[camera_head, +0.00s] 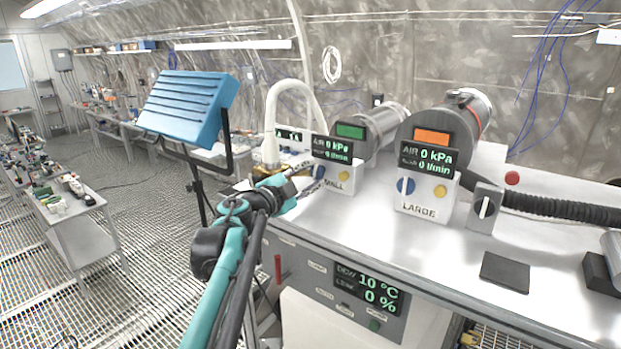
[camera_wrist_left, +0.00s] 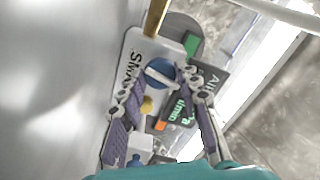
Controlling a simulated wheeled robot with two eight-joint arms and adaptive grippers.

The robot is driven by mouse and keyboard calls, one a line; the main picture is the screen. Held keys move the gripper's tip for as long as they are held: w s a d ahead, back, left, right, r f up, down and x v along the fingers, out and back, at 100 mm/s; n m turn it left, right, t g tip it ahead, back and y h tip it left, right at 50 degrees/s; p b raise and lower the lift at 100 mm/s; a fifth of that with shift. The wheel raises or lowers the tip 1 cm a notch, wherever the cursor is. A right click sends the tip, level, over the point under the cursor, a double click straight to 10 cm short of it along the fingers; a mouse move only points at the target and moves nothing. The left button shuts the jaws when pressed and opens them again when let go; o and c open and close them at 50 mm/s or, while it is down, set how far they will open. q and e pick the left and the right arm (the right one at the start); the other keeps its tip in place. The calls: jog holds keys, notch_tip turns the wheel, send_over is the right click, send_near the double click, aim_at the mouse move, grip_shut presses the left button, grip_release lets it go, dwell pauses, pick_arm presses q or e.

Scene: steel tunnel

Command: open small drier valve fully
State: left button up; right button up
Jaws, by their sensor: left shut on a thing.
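The small drier (camera_head: 343,183) is a white box lettered SMALL on the bench, with a display reading AIR 0 kPa and 0 l/min. Its valve is a round blue knob (camera_head: 319,171) with a white bar, clearer in the wrist view (camera_wrist_left: 159,72). My left gripper (camera_head: 314,177) reaches it from the front left. In the wrist view its two fingers (camera_wrist_left: 164,82) lie on either side of the knob, shut on it. The fingers partly cover the drier's front in the head view. My right gripper is not in view.
The large drier (camera_head: 428,200) stands to the right, with a black hose and a dial box (camera_head: 486,207) beside it. A curved white pipe (camera_head: 271,115) rises just behind my gripper. A blue panel on a stand (camera_head: 190,103) is at the left. The bench front right holds a dark pad (camera_head: 505,270).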

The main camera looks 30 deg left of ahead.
pick_arm(q)
jog(key=shift+n, duration=0.6)
jog(key=shift+f, duration=0.1)
jog(key=o, duration=1.2)
jog(key=shift+c, duration=0.2)
jog(key=s, duration=0.8)
jog(key=s+a, duration=0.1)
jog(key=s, duration=0.3)
